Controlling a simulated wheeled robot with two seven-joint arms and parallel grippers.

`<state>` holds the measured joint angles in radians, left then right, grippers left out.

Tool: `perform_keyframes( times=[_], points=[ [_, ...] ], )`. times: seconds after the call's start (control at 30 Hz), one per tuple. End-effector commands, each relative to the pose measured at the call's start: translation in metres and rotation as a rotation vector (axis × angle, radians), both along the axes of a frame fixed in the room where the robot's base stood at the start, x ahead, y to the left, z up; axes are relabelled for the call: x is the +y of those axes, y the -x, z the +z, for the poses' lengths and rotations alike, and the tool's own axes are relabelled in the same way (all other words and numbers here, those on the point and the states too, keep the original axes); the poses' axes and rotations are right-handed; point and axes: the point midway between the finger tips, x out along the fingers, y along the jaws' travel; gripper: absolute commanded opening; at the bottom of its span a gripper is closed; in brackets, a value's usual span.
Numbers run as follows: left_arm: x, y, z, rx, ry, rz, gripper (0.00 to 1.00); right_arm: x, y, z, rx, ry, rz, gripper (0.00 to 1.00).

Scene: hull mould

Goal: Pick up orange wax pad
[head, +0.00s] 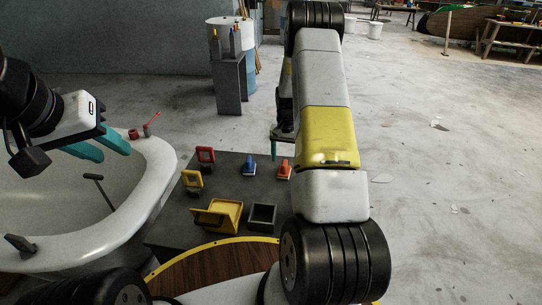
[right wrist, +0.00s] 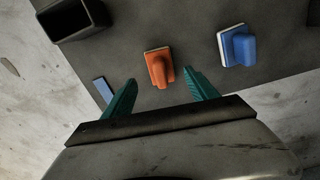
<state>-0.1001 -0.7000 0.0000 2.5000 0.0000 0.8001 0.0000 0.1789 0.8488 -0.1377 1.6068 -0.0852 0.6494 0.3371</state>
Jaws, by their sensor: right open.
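The orange wax pad (head: 284,170) stands near the right edge of the dark table (head: 165,232) in the head view, next to a blue pad (head: 249,166). In the right wrist view the orange pad (right wrist: 159,68) lies ahead of the fingertips, roughly between their lines, with the blue pad (right wrist: 237,46) to its right. My right gripper (right wrist: 160,82) is open and empty, its teal fingers apart and not touching the pad. In the head view my right arm hides most of that gripper. My left gripper (head: 104,147) is over the white hull mould, its teal fingers apart with nothing between them.
The white hull mould (head: 160,165) stands left of the table. A grey pedestal (head: 229,85) is behind. Floor to the right is clear.

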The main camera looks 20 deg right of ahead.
Motion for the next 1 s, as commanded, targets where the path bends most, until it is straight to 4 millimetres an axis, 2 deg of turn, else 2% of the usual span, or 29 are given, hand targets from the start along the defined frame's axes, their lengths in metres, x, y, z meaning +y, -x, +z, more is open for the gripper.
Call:
perform_keyframes(
  times=[0.3,0.6,0.67,0.93,0.97,1.0],
  points=[
    [0.0,0.0,0.0,0.0,0.0,0.0,0.36,0.0,-0.001,-0.044,0.002,-0.001,-0.001,0.67],
    [0.0,0.0,0.0,0.0,0.0,0.0,0.36,0.001,-0.001,-0.05,0.0,0.0,0.0,0.67],
    [0.0,0.0,0.0,0.0,0.0,0.0,0.36,0.001,-0.001,-0.05,0.0,0.0,0.0,0.57],
    [0.0,0.0,0.0,0.0,0.0,0.0,0.36,0.001,-0.001,-0.05,0.001,-0.001,0.0,0.04],
    [0.0,0.0,0.0,0.0,0.0,0.0,0.36,0.001,-0.001,-0.05,0.001,-0.001,0.0,0.0],
    [0.0,0.0,0.0,0.0,0.0,0.0,0.36,0.001,-0.001,-0.05,0.0,0.0,0.0,0.0]
  ],
)
